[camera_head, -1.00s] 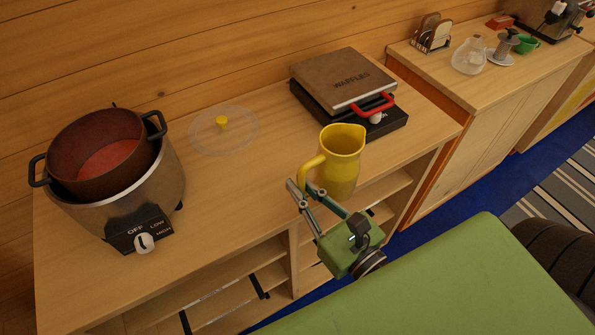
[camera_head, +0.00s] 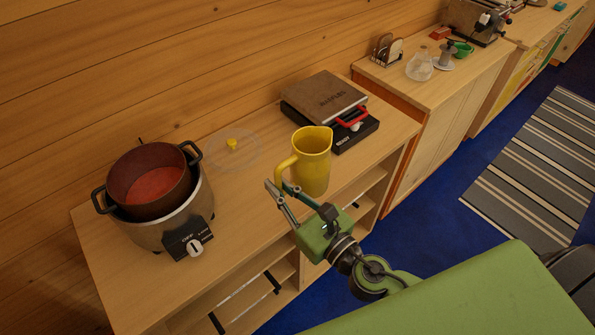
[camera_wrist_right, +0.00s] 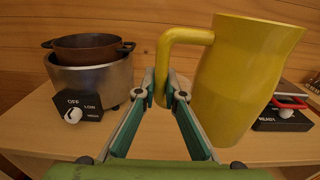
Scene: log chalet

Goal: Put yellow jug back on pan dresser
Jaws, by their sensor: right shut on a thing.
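The yellow jug (camera_head: 314,160) is upright at the front edge of the wooden pan dresser (camera_head: 248,205) in the head view. My right gripper (camera_head: 279,188) is shut on the jug's handle. In the right wrist view the jug (camera_wrist_right: 240,80) fills the right side, and the fingers (camera_wrist_right: 163,92) close around the lower part of its handle. Whether the jug's base touches the dresser top cannot be told. My left gripper is not in view.
A cooker with a brown pot (camera_head: 152,185) stands on the dresser's left. A clear lid with a yellow knob (camera_head: 232,145) lies behind the jug. A waffle maker (camera_head: 326,103) stands at the right. Bare top lies between the cooker and the jug.

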